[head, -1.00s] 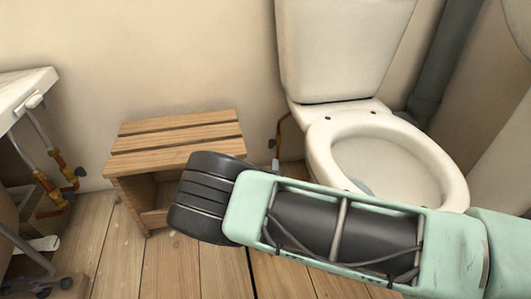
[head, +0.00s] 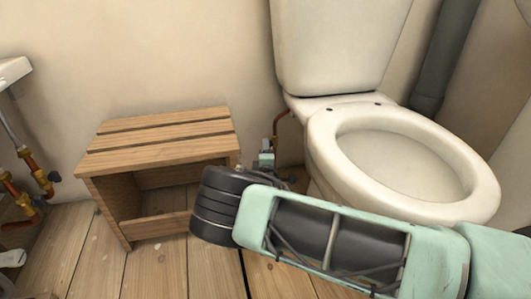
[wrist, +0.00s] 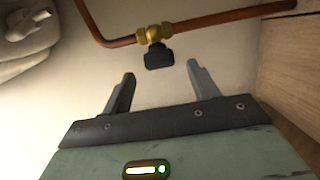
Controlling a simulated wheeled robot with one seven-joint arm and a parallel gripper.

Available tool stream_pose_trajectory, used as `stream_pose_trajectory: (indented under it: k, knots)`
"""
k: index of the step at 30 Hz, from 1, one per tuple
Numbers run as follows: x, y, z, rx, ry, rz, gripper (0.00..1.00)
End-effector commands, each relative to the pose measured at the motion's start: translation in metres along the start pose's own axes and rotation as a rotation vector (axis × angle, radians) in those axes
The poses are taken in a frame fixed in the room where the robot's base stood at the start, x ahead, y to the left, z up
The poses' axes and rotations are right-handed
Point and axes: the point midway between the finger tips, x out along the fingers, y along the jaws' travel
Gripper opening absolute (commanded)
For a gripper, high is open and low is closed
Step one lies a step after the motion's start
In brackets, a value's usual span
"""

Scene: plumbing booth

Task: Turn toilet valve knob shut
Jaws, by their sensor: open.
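The toilet valve has a brass body (wrist: 153,35) on a copper pipe and a black knob (wrist: 158,60) that points toward my gripper (wrist: 160,74) in the wrist view. My gripper is open and empty. Its two fingers point at the valve, and the knob sits just beyond and between the fingertips, with no clear contact. In the head view, the toilet (head: 390,150) stands at right, and a copper pipe (head: 278,128) runs down beside it. My arm hides most of the gripper there, and the knob cannot be made out.
A wooden step stool (head: 160,140) stands left of the toilet, close to my wrist. A wooden surface (wrist: 297,65) borders the right of the wrist view. A sink with copper pipes (head: 22,190) is at far left. Plank floor lies open in front.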

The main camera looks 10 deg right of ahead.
Motion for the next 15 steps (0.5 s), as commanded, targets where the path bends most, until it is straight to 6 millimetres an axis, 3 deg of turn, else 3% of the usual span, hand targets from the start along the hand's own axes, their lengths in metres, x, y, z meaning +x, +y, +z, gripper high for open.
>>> stream_pose_trajectory:
  k: [6,15]
  knots:
    - [0.037,-0.004,0.0,0.001,-0.001,0.001,0.6]
    - [0.053,0.0,-0.001,0.0,0.001,0.0,0.6]
